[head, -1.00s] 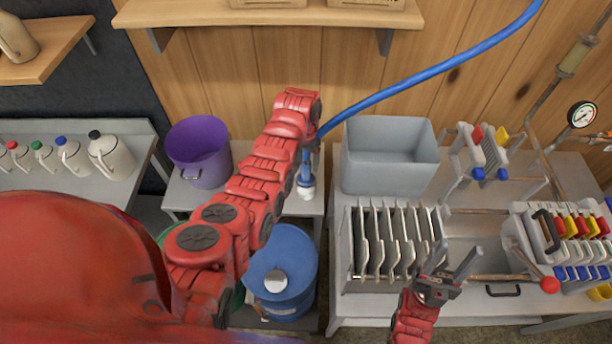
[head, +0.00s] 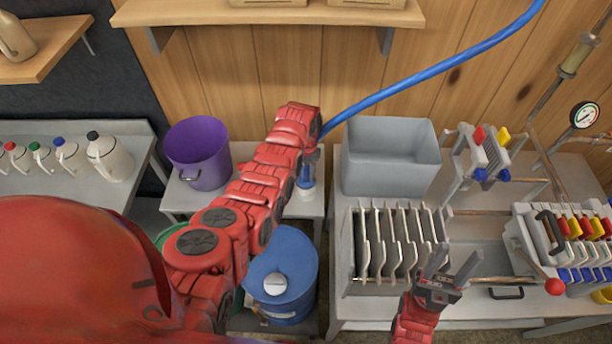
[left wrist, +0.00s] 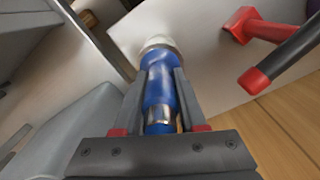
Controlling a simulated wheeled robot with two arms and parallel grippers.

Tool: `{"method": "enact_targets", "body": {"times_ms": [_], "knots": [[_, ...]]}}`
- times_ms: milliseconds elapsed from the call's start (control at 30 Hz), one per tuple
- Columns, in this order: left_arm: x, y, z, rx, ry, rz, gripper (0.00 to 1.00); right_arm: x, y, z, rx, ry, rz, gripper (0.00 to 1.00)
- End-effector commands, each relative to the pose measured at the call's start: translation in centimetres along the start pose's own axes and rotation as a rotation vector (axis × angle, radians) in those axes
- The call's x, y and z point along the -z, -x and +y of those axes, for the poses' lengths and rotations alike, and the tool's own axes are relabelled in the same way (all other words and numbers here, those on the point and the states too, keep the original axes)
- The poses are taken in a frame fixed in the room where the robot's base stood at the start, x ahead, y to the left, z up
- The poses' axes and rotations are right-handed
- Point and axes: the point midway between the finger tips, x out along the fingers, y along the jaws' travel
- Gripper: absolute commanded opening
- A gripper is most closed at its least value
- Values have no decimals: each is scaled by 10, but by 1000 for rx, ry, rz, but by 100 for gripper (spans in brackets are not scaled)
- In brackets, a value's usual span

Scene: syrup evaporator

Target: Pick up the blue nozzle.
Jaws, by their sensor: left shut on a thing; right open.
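The blue nozzle (left wrist: 160,85) fills the middle of the left wrist view, with a metal band at its near end. My left gripper (left wrist: 159,76) is shut on it, one finger along each side. A whitish round piece (left wrist: 158,43) sits at its far end; I cannot tell whether it is part of the nozzle or a holder. In the head view the nozzle (head: 306,174) is mostly hidden under my left gripper (head: 308,160), upright above the small grey table. My right gripper (head: 448,268) is open and empty in front of the plate rack.
A purple bucket (head: 197,153) stands left of the nozzle and a grey bin (head: 390,157) right of it. A blue barrel (head: 293,262) stands in front. A blue hose (head: 430,72) runs up to the right. A slotted plate rack (head: 398,242) is near my right gripper.

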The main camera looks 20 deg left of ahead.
Motion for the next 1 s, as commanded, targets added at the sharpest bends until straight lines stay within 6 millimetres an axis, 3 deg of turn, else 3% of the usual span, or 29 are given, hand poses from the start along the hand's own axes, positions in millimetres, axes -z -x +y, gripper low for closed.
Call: {"method": "enact_targets", "body": {"times_ms": [567,1000], "knots": [[0,8,0,0,0,1,0,1,-5,0,0,0,0,50],[2,69,0,1,-1,7,0,6,-37,2,0,0,0,50]]}}
